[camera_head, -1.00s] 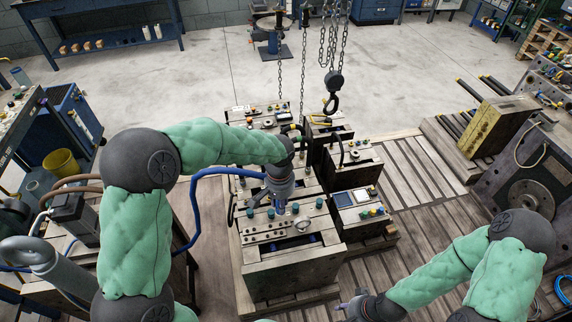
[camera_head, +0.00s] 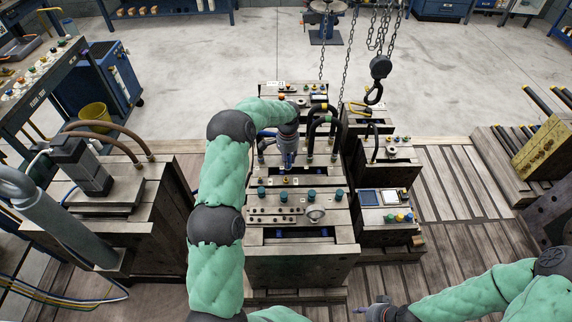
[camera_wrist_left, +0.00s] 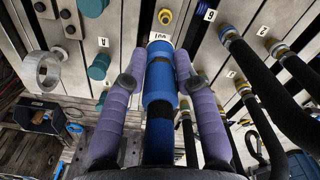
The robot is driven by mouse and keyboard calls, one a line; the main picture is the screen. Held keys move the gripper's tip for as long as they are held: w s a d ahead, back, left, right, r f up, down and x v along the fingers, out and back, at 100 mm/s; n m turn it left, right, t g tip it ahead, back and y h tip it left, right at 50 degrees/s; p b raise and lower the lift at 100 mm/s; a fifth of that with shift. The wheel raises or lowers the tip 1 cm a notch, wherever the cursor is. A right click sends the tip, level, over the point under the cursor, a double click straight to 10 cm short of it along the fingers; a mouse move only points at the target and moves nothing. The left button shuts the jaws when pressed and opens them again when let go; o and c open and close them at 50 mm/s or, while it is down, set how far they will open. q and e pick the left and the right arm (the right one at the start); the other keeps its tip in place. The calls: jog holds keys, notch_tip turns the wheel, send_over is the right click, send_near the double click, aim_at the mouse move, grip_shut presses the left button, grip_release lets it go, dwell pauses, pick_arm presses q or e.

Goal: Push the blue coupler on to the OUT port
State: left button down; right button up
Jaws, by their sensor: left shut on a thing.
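My left gripper (camera_head: 287,160) points down over the mould block with teal knobs (camera_head: 285,195). The OUT label (camera_wrist_left: 158,37) shows upside down just beyond the coupler's front end. A brass port (camera_wrist_left: 165,17) stands bare past the label. The coupler's front end appears apart from that port; the exact gap cannot be judged. My right gripper (camera_head: 366,309) is at the bottom edge, its jaws unclear.
Black hoses (camera_wrist_left: 285,105) on numbered ports run close on the right in the wrist view. A chain hook (camera_head: 374,92) hangs behind the blocks.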

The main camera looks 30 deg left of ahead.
pick_arm(q)
jog(key=shift+w+a+f, duration=0.15)
jog(key=shift+a+f, duration=0.35)
jog(key=shift+f, duration=0.1)
jog(key=b, duration=0.3)
send_over(286, 178)
jog(key=shift+w+a+f, duration=0.1)
jog(key=shift+w+f, duration=0.05)
jog(key=shift+f, duration=2.15)
jog(key=shift+f+b, duration=0.35)
jog(key=shift+f, duration=0.2)
jog(key=shift+f, duration=0.15)
jog(key=shift+f+b, duration=0.6)
jog(key=shift+f, duration=0.75)
dwell(0.8)
jog(key=c, duration=0.9)
grip_release()
notch_tip(286, 178, up, 12)
jog(key=shift+f, duration=0.1)
